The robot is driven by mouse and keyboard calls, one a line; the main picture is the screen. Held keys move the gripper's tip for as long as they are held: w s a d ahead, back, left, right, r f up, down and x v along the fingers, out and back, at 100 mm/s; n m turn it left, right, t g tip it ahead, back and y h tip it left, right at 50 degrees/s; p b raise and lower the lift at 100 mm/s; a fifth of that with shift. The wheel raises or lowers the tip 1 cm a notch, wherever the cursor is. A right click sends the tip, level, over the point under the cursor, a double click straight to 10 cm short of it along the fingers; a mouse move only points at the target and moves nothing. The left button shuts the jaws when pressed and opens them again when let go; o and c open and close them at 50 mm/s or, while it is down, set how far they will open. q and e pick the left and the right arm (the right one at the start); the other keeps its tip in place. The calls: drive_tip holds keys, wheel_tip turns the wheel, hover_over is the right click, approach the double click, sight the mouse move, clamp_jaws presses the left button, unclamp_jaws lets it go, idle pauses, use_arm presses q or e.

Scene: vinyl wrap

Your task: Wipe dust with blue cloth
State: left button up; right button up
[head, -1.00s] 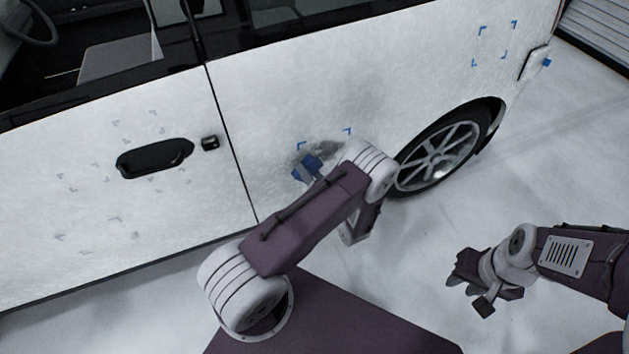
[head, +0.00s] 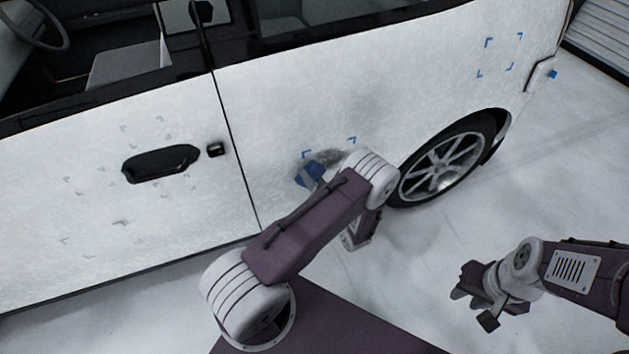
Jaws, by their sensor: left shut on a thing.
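The blue cloth (head: 309,173) is at the white car's side panel (head: 285,100), at the lower left of a dark dusty smudge (head: 328,157). My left gripper (head: 313,176) is shut on the cloth; its fingers are mostly hidden behind my own arm. Whether the cloth presses on the panel I cannot tell for sure. Blue corner marks (head: 351,140) frame the smudge. My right gripper (head: 476,301) hangs over the floor at the lower right, away from the car, with its fingers apart and nothing between them.
A black door handle (head: 160,164) and faint grey corner marks lie left of the door seam. A rear wheel (head: 443,167) stands right of the smudge. More blue corner marks (head: 499,55) sit at the upper right, near an open flap (head: 541,75). The floor at right is clear.

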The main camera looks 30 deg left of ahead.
sight(324, 174)
use_arm(q)
drive_tip(key=shift+w+a, duration=0.35)
drive_tip(key=shift+a, duration=0.05)
drive_tip(key=shift+w+d+f+b, duration=0.15)
drive_tip(key=shift+w+d+b, duration=0.55)
drive_tip(key=shift+w+d, duration=0.6)
drive_tip(key=shift+w, duration=0.1)
drive_tip(key=w+d+b, duration=0.2)
drive_tip(key=shift+w, duration=0.3)
drive_tip(key=shift+w+d, duration=0.15)
drive_tip(key=shift+w, duration=0.1)
